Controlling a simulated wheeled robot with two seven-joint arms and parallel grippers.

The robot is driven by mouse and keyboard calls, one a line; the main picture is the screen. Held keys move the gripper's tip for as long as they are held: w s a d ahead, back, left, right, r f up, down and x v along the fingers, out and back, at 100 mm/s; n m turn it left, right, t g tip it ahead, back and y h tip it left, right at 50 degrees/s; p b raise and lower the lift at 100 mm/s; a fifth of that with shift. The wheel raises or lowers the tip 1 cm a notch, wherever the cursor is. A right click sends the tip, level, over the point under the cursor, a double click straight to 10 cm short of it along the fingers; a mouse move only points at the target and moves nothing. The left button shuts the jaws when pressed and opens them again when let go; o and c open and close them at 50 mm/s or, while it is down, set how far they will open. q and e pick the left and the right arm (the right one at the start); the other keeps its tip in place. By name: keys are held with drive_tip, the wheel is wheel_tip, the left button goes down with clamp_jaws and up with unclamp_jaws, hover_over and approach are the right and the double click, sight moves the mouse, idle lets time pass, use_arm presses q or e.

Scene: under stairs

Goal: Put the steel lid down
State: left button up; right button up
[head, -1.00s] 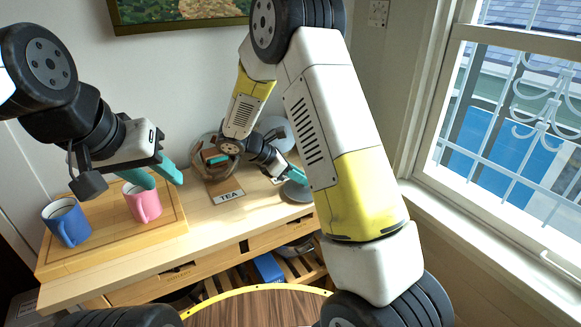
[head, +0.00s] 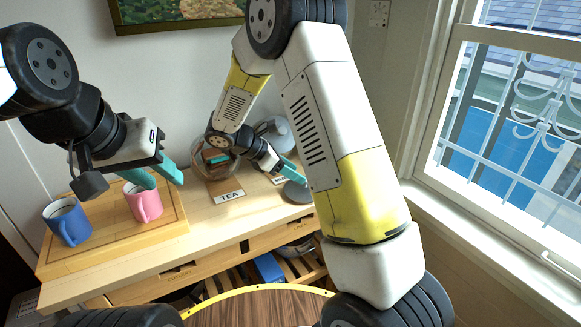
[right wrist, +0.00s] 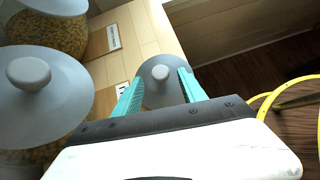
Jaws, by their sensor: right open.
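The steel lid (head: 297,192) is a grey disc lying at the right end of the wooden counter in the head view. In the right wrist view the lid (right wrist: 161,98) shows with its round knob between my finger lines. My right gripper (head: 293,171) is open just above and beside it; its two teal fingers (right wrist: 158,86) stand apart with nothing clamped between them. Whether a finger touches the lid I cannot tell. My left gripper (head: 161,176) has its teal fingers apart and empty above the pink mug (head: 145,203).
A blue mug (head: 67,222) and the pink mug stand on a wooden board (head: 110,245) at left. Glass jars stand at the back, with grey lids (right wrist: 30,110) showing in the right wrist view. A TEA card (head: 229,197) lies in front.

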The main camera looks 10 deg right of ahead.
drive_tip(key=v, duration=0.9)
drive_tip(key=s+d+r+m+t+y, duration=0.1)
drive_tip(key=s+d+r+m+y, duration=0.1)
drive_tip(key=s+m, duration=0.4)
drive_tip(key=s+d+r+m+t+y, duration=0.1)
drive_tip(key=s+d+r+m+y, duration=0.2)
drive_tip(key=s, duration=0.6)
drive_tip(key=s+d+r+m+t+y, duration=0.2)
drive_tip(key=s+r+m+y, duration=0.4)
drive_tip(key=m, duration=0.5)
drive_tip(key=shift+s+d+r, duration=0.45)
drive_tip(key=shift+s+r, duration=0.2)
drive_tip(key=shift+s, duration=0.25)
